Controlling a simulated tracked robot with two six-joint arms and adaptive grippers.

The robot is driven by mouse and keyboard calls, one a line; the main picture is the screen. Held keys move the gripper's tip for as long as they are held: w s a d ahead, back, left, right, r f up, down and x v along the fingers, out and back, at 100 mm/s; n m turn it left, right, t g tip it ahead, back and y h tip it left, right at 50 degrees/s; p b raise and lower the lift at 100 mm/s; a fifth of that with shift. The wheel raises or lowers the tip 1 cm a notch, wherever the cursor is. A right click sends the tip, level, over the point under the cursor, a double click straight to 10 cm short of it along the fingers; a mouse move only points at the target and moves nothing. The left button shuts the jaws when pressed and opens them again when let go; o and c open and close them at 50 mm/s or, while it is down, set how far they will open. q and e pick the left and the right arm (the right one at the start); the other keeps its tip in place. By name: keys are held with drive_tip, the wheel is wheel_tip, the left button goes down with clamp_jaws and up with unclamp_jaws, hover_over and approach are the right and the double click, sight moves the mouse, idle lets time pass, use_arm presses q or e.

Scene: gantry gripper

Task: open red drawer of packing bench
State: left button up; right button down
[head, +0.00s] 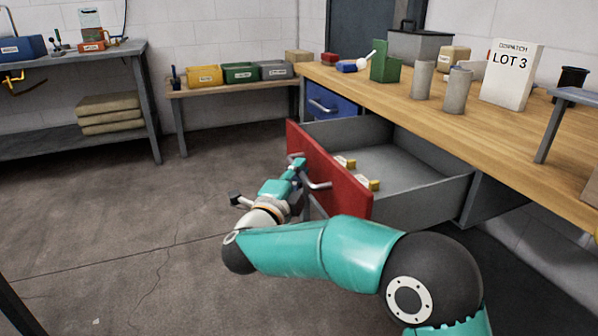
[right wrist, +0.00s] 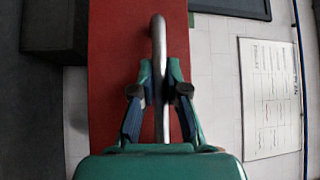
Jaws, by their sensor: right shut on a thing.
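The red drawer (head: 340,178) of the packing bench (head: 430,92) stands pulled out well from the bench, and its grey inside shows. A few small yellow and white items (head: 345,162) lie in it near the front. My right gripper (head: 299,170) is shut on the drawer's metal handle (head: 318,185) at the red front. In the right wrist view the handle (right wrist: 159,40) runs between the two fingers of the gripper (right wrist: 159,75), with the red front (right wrist: 110,60) behind it. My left gripper is not in view.
A blue drawer (head: 331,105) beside the red one is closed. On the bench top are a LOT 3 sign (head: 511,75), grey cylinders (head: 456,90) and a green holder (head: 385,65). A low shelf with bins (head: 240,73) stands behind. The floor (head: 150,220) to the left is clear.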

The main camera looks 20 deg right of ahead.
drive_tip(key=c, duration=1.2)
unclamp_jaws()
drive_tip(key=shift+w+f, duration=0.2)
drive_tip(key=shift+f, duration=0.05)
drive_tip(key=shift+r, duration=0.15)
drive_tip(key=shift+s, duration=0.1)
drive_tip(key=v, duration=1.2)
